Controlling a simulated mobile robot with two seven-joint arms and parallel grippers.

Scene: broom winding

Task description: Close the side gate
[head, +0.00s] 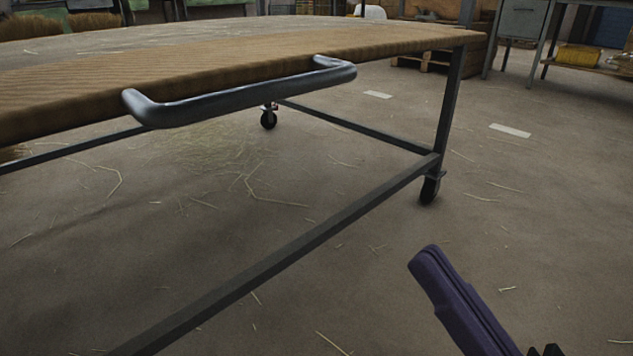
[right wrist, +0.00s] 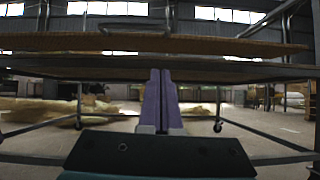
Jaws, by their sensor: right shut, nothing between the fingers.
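I cannot pick out a side gate for certain in either view. A wheeled table (head: 230,85) with a brown top and dark metal legs fills the upper left of the head view. A bent grey metal handle (head: 240,98) sticks out from its near edge. My right gripper (head: 424,257) has purple fingers and is at the lower right, apart from the handle and the table frame. In the right wrist view its fingers (right wrist: 161,90) are together with nothing between them, pointing toward the table edge (right wrist: 90,68). My left gripper is out of view.
A low bar (head: 280,260) of the table frame runs near the floor, with a caster (head: 429,190) at the right corner. Straw lies scattered on the open concrete floor (head: 540,230). A grey cabinet (head: 522,20) and a pallet stand at the back right.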

